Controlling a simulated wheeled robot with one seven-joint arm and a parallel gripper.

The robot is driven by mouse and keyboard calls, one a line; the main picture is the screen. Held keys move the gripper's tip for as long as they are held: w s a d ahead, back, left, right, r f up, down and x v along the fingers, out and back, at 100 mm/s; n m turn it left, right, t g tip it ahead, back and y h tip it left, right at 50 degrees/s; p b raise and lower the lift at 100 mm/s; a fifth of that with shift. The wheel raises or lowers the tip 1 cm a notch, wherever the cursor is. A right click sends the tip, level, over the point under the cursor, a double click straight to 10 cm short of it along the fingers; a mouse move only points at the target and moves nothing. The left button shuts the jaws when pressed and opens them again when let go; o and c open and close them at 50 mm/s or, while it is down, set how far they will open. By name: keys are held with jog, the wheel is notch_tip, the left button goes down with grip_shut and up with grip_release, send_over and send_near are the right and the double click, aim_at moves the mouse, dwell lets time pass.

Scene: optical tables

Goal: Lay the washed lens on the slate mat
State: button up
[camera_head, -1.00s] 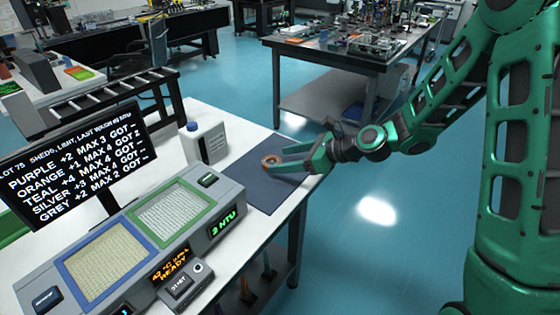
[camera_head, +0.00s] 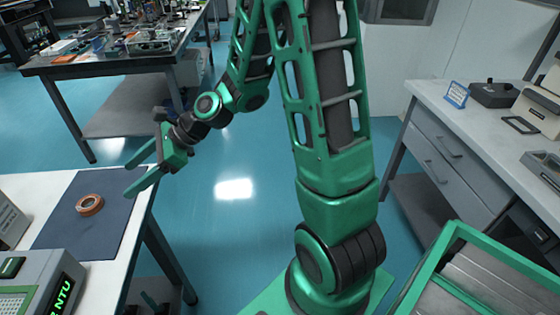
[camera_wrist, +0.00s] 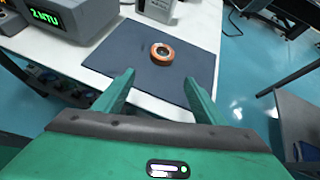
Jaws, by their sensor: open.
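An orange-rimmed round lens (camera_head: 90,205) lies flat on the dark slate mat (camera_head: 70,238) on the white table at the left of the head view. It also shows in the wrist view (camera_wrist: 162,52), on the mat (camera_wrist: 120,50) ahead of my fingers.
The grey washing unit with a green NTU display (camera_head: 62,298) stands at the lower left. A grey-topped bench with drawers (camera_head: 455,150) is at the right. Open blue floor (camera_head: 235,215) lies between.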

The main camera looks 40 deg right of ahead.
jog(key=s+d+n+g+h, duration=0.2)
jog(key=s+d+n+h, duration=0.65)
jog(key=d, duration=0.75)
jog(key=s+d+r+n+g, duration=0.1)
jog(key=s+d+r+n, duration=0.1)
jog(key=s+d, duration=0.4)
jog(key=s+d+r+n+g+h, duration=0.1)
jog(key=s+d+n, duration=0.4)
jog(key=s, duration=1)
jog(key=shift+d+r+g, duration=0.4)
jog(key=shift+d+g, duration=0.2)
jog(key=shift+d, duration=0.4)
jog(key=shift+s+h, duration=0.1)
jog(key=shift+h, duration=0.15)
